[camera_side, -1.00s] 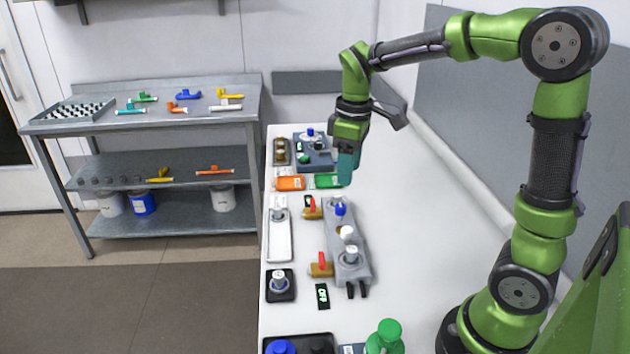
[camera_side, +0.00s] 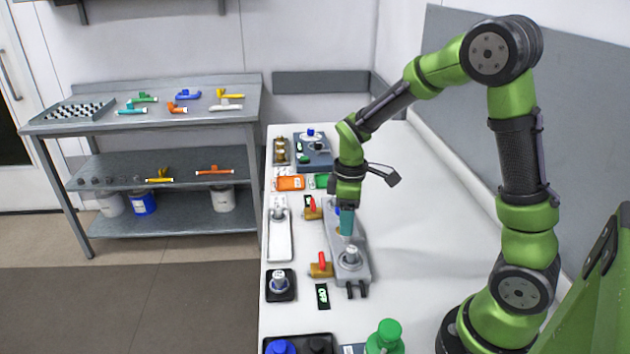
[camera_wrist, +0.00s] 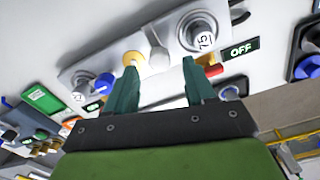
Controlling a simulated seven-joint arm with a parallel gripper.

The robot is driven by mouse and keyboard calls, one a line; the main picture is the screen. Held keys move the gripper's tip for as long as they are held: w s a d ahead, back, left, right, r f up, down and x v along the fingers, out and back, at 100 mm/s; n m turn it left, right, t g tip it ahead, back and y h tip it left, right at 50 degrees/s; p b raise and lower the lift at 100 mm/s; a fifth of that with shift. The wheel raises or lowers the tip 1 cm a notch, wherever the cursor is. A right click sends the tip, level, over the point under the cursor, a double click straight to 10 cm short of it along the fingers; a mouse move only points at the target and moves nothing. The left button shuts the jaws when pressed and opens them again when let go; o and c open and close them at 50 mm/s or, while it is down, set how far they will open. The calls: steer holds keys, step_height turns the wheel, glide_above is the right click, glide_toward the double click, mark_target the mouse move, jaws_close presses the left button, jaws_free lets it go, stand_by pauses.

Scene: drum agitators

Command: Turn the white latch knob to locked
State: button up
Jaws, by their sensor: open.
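The agitator's grey housing (camera_side: 361,270) stands on the white bench, and its panel (camera_wrist: 110,45) fills the upper part of the wrist view. A pale grey stem (camera_wrist: 158,58) shows between the fingertips. My gripper (camera_side: 346,236) is open, its teal fingers pointing down over the middle of the housing; it also shows in the wrist view (camera_wrist: 162,65). In the side view it hides the knob. I cannot tell whether a finger touches the knob.
A silver knob (camera_side: 350,254) and a blue knob (camera_wrist: 104,82) flank the spot on the same housing. Red-handled brass valves (camera_side: 320,265) stick out on its left. An "OFF" sign (camera_side: 322,296) lies in front. The bench to the right is clear.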

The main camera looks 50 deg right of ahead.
steer(key=shift+f, duration=1.45)
steer(key=shift+c, duration=0.3)
jaws_close()
